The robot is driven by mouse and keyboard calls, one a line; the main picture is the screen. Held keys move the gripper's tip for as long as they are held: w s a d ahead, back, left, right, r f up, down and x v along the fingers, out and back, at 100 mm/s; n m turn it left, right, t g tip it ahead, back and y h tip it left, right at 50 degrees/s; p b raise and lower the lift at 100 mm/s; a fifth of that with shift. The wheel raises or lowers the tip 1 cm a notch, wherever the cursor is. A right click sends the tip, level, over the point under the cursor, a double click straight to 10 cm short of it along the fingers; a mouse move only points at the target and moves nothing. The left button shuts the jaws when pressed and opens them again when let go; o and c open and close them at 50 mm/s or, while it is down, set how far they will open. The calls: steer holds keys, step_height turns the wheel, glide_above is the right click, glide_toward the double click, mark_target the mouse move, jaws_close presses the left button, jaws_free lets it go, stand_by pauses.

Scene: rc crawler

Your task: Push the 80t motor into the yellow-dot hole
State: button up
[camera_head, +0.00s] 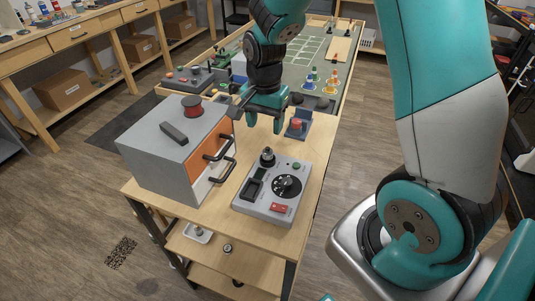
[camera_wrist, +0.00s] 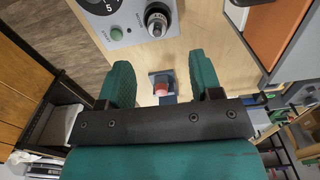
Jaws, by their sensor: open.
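My gripper (camera_head: 264,124) is open and hangs above the wooden cart top, between the grey cabinet and a small blue stand (camera_head: 297,129). Its two teal fingers (camera_wrist: 160,68) are apart in the wrist view, with nothing held between them. The blue stand, with a red and white round piece (camera_wrist: 160,90) on it, shows beyond the fingers. I cannot make out which thing is the 80t motor, nor a yellow-dot hole.
A grey cabinet (camera_head: 171,148) with an orange drawer front and black handles stands left of the control box; a red spool (camera_head: 192,106) is on top. A green-topped bench (camera_head: 310,50) with several small parts lies behind. Lower shelves hold a white tray (camera_head: 198,234).

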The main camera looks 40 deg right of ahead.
mark_target(267, 148)
step_height(267, 148, down, 4)
steer(key=shift+r, duration=0.1)
steer(key=shift+s+d+f+p, duration=0.1)
steer(key=shift+f+p, duration=0.3)
steer(key=shift+f, duration=0.95)
steer(key=shift+s+d+f+p, duration=0.1)
steer(key=shift+f+p, duration=0.3)
steer(key=shift+f, duration=0.95)
steer(key=c, duration=1)
